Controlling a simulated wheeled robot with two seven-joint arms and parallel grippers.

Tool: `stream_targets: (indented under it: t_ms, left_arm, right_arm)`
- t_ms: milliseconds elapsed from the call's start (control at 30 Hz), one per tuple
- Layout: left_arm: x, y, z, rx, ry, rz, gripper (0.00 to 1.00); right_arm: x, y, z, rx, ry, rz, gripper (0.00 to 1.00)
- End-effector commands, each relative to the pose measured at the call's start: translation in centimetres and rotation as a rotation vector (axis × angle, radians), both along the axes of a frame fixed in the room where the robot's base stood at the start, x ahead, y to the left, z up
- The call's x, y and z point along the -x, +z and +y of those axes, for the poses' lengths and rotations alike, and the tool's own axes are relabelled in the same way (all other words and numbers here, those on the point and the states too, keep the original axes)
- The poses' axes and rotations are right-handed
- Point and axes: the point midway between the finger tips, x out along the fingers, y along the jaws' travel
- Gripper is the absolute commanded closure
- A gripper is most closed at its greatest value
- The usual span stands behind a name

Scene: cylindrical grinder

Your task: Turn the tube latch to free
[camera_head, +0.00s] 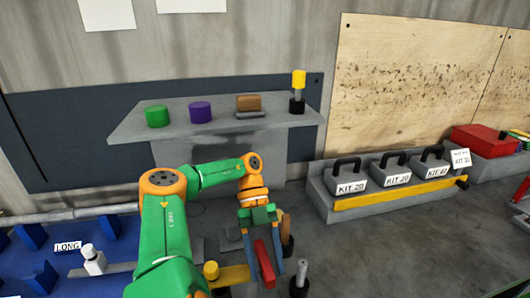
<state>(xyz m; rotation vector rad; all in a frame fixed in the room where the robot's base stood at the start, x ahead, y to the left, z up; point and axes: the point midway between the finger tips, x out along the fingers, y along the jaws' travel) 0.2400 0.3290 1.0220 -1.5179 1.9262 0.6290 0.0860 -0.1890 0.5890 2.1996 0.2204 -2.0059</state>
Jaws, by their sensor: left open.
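My left gripper (264,278) points down at the lower middle of the head view, its two blue-grey fingers apart. A red bar (264,262), perhaps the tube latch, shows between the fingers. I cannot tell whether they touch it. A yellow bar (237,275) lies just left of the fingers, with a yellow-topped knob (211,270) at its left end. My arm and gripper hide part of this area. No part is clearly marked as the tube latch. My right gripper is not in view.
Behind is a grey shelf (222,109) with a green cylinder (157,116), a purple cylinder (200,112), a brown block (249,103) and a yellow-topped post (298,92). Grey kit boxes (397,172) stand at right. A dark post (299,280) stands right of the gripper. Blue blocks (36,236) are at left.

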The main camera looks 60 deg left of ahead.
Motion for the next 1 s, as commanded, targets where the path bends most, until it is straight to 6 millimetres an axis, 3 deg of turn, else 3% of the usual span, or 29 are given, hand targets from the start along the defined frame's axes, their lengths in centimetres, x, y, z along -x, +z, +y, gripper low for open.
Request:
stream_targets:
  t_ms: [267, 500, 700, 1000]
  left_arm:
    - [0.6, 3.6, -0.5, -0.011, -0.004, -0.001, 0.43]
    - [3.5, 8.7, -4.7, -0.008, -0.003, -0.005, 0.43]
    - [6.7, 11.2, -9.1, -0.004, 0.0, -0.004, 0.43]
    - [8.3, 12.9, -11.4, -0.001, 0.0, 0.001, 0.43]
  right_arm:
    - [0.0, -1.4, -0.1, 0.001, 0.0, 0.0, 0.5]
    - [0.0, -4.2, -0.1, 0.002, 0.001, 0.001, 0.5]
    - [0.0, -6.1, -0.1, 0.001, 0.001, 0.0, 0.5]
    - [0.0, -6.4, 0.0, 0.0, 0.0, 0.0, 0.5]
